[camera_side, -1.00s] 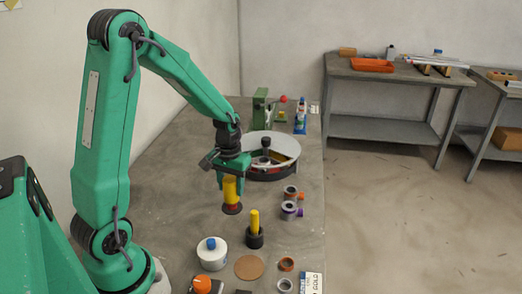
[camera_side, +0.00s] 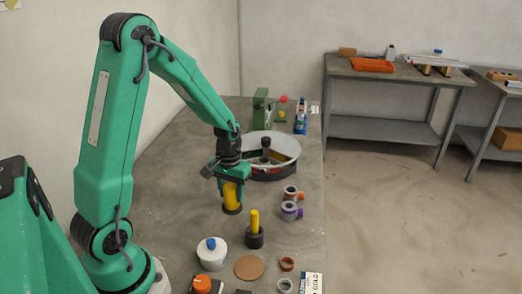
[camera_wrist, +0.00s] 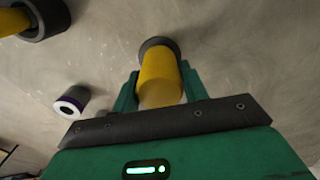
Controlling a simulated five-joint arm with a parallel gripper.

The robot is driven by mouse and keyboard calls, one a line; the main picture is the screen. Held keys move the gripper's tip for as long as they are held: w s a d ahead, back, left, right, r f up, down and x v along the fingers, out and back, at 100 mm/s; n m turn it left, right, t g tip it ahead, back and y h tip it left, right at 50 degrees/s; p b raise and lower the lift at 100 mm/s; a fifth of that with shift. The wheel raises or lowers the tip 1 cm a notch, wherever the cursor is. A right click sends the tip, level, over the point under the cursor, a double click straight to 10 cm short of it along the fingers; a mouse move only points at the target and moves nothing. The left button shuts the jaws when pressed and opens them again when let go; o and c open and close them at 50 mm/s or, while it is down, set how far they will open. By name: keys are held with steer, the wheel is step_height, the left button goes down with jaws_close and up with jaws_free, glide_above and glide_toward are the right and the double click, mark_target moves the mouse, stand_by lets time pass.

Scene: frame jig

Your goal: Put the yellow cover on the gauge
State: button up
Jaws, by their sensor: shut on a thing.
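The yellow cover (camera_side: 231,196) is a thick yellow cylinder with a dark rim at its lower end. My gripper (camera_side: 227,184) is shut on its upper part; in the wrist view, the cover (camera_wrist: 158,78) lies between the two green fingers (camera_wrist: 158,92). I cannot tell whether its dark end touches the table. The likely gauge (camera_side: 254,221) is a slimmer yellow post standing upright in a black round base, just right of and nearer than the cover. It also shows partly at the top left of the wrist view (camera_wrist: 44,14), apart from the cover.
A round white-rimmed tray (camera_side: 290,146) stands behind my gripper. Purple-marked (camera_side: 289,211) and orange-marked (camera_side: 291,193) rings lie to the right. A white pot with a blue knob (camera_side: 211,254), a brown disc (camera_side: 249,267) and small rings are nearer the front.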

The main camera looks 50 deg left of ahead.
steer(key=shift+f, duration=0.25)
stand_by(0.3)
steer(key=o, duration=1.2)
steer(key=shift+r, duration=0.2)
steer(key=shift+r, duration=0.55)
steer(key=shift+r, duration=0.1)
steer(key=shift+r, duration=3.4)
